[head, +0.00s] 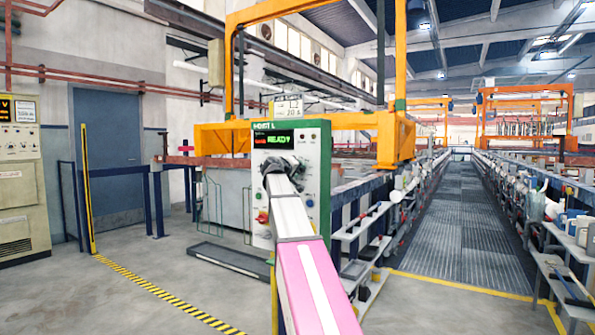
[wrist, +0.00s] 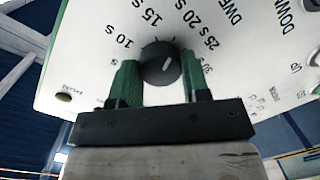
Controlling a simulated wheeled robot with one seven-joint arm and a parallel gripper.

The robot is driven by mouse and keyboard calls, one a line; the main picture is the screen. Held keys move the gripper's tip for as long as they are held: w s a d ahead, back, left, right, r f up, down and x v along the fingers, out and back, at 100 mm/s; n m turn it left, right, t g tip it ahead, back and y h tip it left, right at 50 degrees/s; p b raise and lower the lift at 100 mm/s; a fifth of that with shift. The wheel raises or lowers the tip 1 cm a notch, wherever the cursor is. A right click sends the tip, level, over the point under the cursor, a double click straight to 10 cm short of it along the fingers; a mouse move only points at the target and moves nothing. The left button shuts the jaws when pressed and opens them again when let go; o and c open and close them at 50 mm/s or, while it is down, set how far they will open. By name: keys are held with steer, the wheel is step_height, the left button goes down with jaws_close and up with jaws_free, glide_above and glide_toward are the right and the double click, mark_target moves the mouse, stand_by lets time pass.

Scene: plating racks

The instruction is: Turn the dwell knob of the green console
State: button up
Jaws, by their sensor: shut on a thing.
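The green console (head: 327,165) stands ahead in the head view, a white panel with a green edge and a lit display reading "READY". In the wrist view its dark round dwell knob (wrist: 158,72) sits in a ring of marks with labels such as 10 S, 15 S, 20 S and 25 S. The knob's pale pointer line slants to the upper right; its exact setting is hard to tell. My gripper (wrist: 160,85) is shut on the knob, one green finger at each side. In the head view my gripper (head: 275,172) hides the knob.
A red button (head: 262,217) is low on the console's left. A low grey tray (head: 230,258) lies on the floor to the left. Orange frames (head: 400,80) rise behind. A grated walkway (head: 450,220) runs back at right. Open floor lies at left.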

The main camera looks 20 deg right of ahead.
steer(key=shift+s+f, duration=0.1)
steer(key=o, duration=0.9)
steer(key=shift+a, duration=0.1)
steer(key=v, duration=1)
steer(key=shift+s+a, duration=0.2)
